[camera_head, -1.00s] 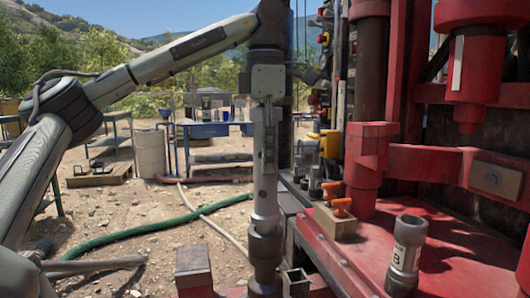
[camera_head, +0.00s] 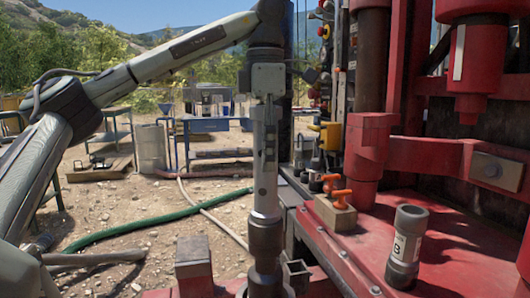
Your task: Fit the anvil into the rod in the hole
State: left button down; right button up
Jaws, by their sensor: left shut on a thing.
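My left gripper (camera_head: 266,140) hangs straight down in the middle of the head view. It is shut on a slim grey metal piece, apparently the anvil (camera_head: 266,198), which is upright. Directly below is a dark, wider round collar on a rod (camera_head: 265,240), standing upright at the front of the red rig. The metal piece's lower end meets the collar's top with no visible gap. I cannot tell how deep it sits inside. The hole around the rod's foot is mostly hidden at the bottom edge. My right gripper is not in view.
A grey tube marked B (camera_head: 408,248) stands on the red deck (camera_head: 460,262). A wooden block with orange handles (camera_head: 336,210) is at the deck's left side. Red rig machinery (camera_head: 370,145) rises at the right. A green hose (camera_head: 150,222) lies on open gravel at the left.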

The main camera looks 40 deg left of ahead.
pick_arm(q)
jog(key=shift+r, duration=0.1)
dwell(0.3)
jog(key=c, duration=0.8)
grip_release()
jog(key=shift+o, duration=0.8)
notch_tip(320, 180, up, 12)
